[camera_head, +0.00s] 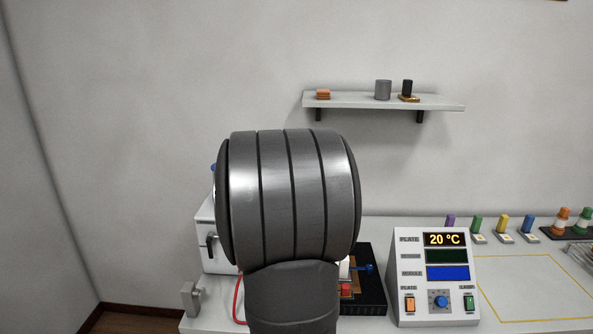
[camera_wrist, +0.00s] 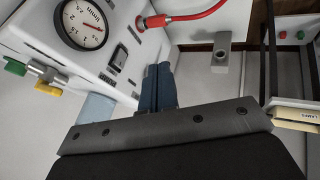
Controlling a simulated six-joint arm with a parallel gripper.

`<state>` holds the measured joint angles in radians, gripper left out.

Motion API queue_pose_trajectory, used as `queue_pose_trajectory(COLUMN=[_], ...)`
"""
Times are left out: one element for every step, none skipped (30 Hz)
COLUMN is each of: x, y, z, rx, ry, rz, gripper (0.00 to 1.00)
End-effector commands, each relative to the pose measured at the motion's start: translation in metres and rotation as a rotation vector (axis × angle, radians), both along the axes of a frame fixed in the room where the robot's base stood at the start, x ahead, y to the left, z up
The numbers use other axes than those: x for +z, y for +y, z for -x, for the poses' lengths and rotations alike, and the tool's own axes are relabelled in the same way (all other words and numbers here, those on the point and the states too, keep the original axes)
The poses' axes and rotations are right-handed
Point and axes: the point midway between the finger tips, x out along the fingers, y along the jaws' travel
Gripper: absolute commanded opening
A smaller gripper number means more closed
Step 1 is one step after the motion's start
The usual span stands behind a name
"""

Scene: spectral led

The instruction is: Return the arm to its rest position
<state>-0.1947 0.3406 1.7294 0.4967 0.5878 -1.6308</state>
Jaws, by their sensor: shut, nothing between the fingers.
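My gripper (camera_wrist: 157,88) shows in the wrist view, its dark blue fingers together with nothing between them. It points toward the front of a white instrument (camera_wrist: 120,35) with a round dial gauge (camera_wrist: 84,24) and a red hose (camera_wrist: 195,13). I cannot tell whether the fingertips touch anything. In the head view my own grey arm fills the middle and hides the gripper and most of the white instrument (camera_head: 209,240).
A control box (camera_head: 435,277) reading 20 °C stands right of my arm. A black unit (camera_head: 371,290) is partly hidden beside it. A yellow-outlined area (camera_head: 535,285) is empty. A grey bracket (camera_wrist: 221,52) stands near the fingers. A wall shelf (camera_head: 440,103) holds small items.

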Motion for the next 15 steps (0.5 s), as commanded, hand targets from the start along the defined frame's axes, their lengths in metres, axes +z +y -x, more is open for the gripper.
queue_pose_trajectory(x=[-0.006, -0.009, -0.013, -0.016, -0.019, -0.023, -0.025, -0.028, -0.032, -0.035, -0.038, -0.042, -0.044, -0.048, -0.047], y=[0.003, 0.005, 0.007, 0.008, 0.01, 0.012, 0.013, 0.015, 0.017, 0.019, 0.02, 0.022, 0.024, 0.026, 0.026], z=[-0.005, -0.008, -0.012, -0.015, -0.018, -0.022, -0.025, -0.028, -0.032, -0.035, -0.038, -0.042, -0.045, -0.047, -0.054], rx=[0.001, 0.001, 0.001, 0.002, 0.001, 0.001, 0.001, 0.002, 0.0, 0.0, 0.0, 0.001, 0.001, 0.001, 0.0], ry=[0.004, 0.004, 0.004, 0.003, 0.003, 0.003, 0.003, 0.004, 0.003, 0.003, 0.003, 0.002, 0.002, 0.003, 0.001], rz=[0.001, 0.001, 0.001, 0.001, 0.0, 0.001, 0.001, 0.0, 0.0, 0.0, 0.0, 0.0, 0.0, 0.001, 0.0], gripper=[0.0, 0.0, 0.0, 0.0, 0.0, 0.0, 0.0, 0.0, 0.0, 0.0, 0.0, 0.0, 0.0, 0.0, 0.0])
